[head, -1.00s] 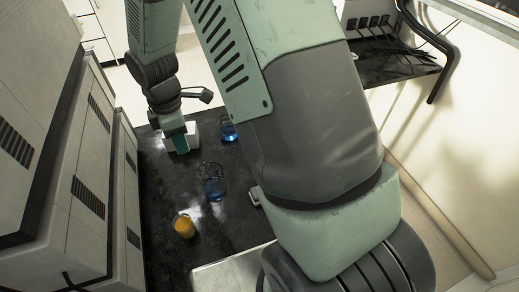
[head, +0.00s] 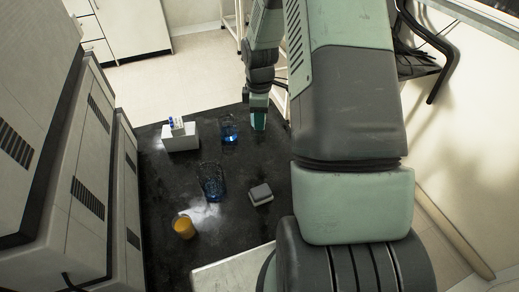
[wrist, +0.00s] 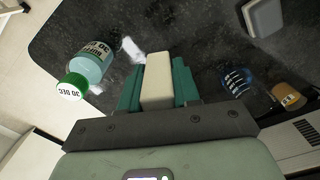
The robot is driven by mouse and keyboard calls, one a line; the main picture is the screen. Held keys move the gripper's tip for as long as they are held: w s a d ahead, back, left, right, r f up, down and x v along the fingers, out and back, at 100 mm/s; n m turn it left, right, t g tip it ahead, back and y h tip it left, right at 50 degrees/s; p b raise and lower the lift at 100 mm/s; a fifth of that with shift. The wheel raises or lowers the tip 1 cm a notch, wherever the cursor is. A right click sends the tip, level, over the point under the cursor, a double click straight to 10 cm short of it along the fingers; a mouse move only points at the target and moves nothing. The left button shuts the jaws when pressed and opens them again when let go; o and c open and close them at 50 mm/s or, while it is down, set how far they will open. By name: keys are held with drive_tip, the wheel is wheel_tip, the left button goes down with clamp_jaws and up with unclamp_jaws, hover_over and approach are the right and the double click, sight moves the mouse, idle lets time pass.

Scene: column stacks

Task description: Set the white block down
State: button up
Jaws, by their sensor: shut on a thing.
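My gripper (head: 259,118) hangs over the far right part of the black table, below and left of my large arm link in the head view. In the wrist view my gripper (wrist: 157,85) is shut on the white block (wrist: 157,78), a cream-white bar between the two teal fingers. The block cannot be made out in the head view. Its height above the table is hard to tell.
In the head view a white box (head: 180,139), two blue beakers (head: 229,131) (head: 211,182), a grey block (head: 260,194) and an orange jar (head: 184,227) stand on the table (head: 160,200).

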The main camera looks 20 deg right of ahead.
wheel_tip(320, 180, down, 10)
drive_tip(key=shift+f, duration=0.2)
drive_tip(key=shift+f, duration=0.1)
idle(0.3)
drive_tip(key=o, duration=1)
wheel_tip(320, 180, up, 12)
drive_tip(key=shift+r, duration=0.1)
drive_tip(key=shift+r, duration=0.1)
